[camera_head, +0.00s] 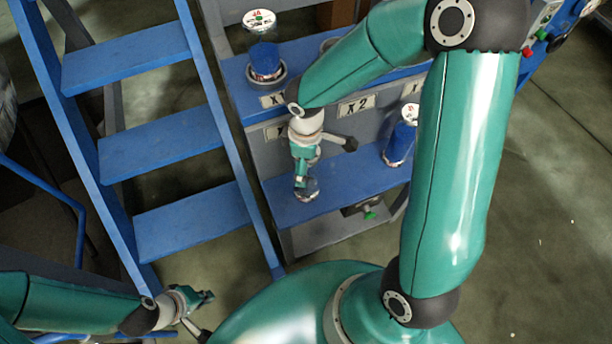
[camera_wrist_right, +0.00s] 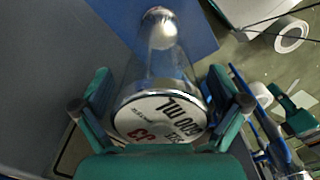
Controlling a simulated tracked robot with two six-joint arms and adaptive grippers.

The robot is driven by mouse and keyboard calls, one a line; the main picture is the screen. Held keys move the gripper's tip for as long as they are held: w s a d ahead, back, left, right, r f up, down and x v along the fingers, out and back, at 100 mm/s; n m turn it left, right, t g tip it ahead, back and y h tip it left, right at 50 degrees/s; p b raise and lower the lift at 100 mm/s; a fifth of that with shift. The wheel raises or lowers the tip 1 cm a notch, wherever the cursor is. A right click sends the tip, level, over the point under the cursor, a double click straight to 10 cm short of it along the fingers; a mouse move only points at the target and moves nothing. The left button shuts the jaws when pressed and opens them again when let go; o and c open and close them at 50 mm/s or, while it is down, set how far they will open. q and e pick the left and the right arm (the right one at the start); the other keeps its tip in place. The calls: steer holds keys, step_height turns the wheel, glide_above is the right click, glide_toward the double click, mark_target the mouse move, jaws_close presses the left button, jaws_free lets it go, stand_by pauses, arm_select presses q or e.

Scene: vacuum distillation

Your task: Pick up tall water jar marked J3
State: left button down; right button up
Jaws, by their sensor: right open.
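The blue shelf unit (camera_head: 335,182) carries an X2 label. A blue-filled jar (camera_head: 265,62) stands on its upper shelf, another (camera_head: 400,145) on the lower shelf to the right. Blue steps (camera_head: 190,220) stand at left.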

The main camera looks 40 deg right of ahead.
steer(key=c, duration=1.7)
steer(key=shift+s, duration=0.1)
steer(key=shift+c, duration=0.3)
